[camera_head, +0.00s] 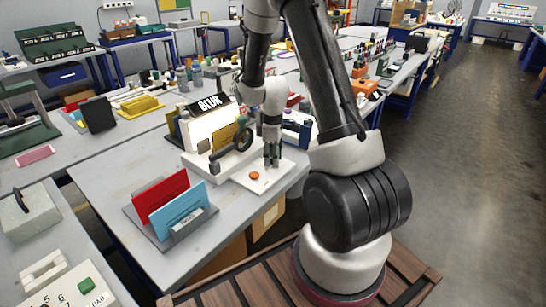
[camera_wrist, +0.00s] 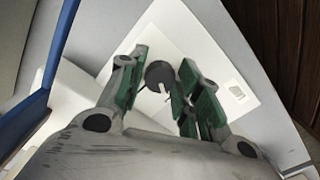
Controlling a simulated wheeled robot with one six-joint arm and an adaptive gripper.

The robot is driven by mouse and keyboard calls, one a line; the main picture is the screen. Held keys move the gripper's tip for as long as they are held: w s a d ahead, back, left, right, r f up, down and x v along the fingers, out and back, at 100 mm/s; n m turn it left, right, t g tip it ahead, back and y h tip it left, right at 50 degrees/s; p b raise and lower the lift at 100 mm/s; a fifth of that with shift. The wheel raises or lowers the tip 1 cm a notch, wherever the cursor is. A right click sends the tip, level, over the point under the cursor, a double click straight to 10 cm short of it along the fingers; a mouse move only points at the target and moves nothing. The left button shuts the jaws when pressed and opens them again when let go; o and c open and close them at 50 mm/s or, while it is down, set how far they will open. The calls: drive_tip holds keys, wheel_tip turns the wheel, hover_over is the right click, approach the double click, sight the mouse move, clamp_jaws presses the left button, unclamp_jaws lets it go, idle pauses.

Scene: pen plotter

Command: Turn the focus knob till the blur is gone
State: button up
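A machine (camera_head: 205,130) with a white front panel stands on the grey table in the head view, with a dark sign reading "BLUR" (camera_head: 209,103) on top. A dark ring (camera_head: 232,147) stands tilted in front of it. My gripper (camera_head: 271,162) points down over a white base plate (camera_head: 243,180). In the wrist view, a dark grey round knob (camera_wrist: 158,72) with a notch sits between the green-padded fingers of my gripper (camera_wrist: 160,84). The fingers are apart, one on each side of the knob. I cannot tell whether they touch it. In the head view my gripper hides the knob.
A stand with red (camera_head: 160,192) and blue (camera_head: 180,208) panels is at the front left. A blue-and-white item (camera_head: 298,128) stands right of my gripper.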

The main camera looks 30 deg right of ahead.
drive_tip(key=c, duration=0.5)
drive_tip(key=shift+m, duration=0.3)
drive_tip(key=m, duration=1.1)
idle(0.5)
drive_tip(key=o, duration=1.1)
drive_tip(key=shift+c, duration=0.2)
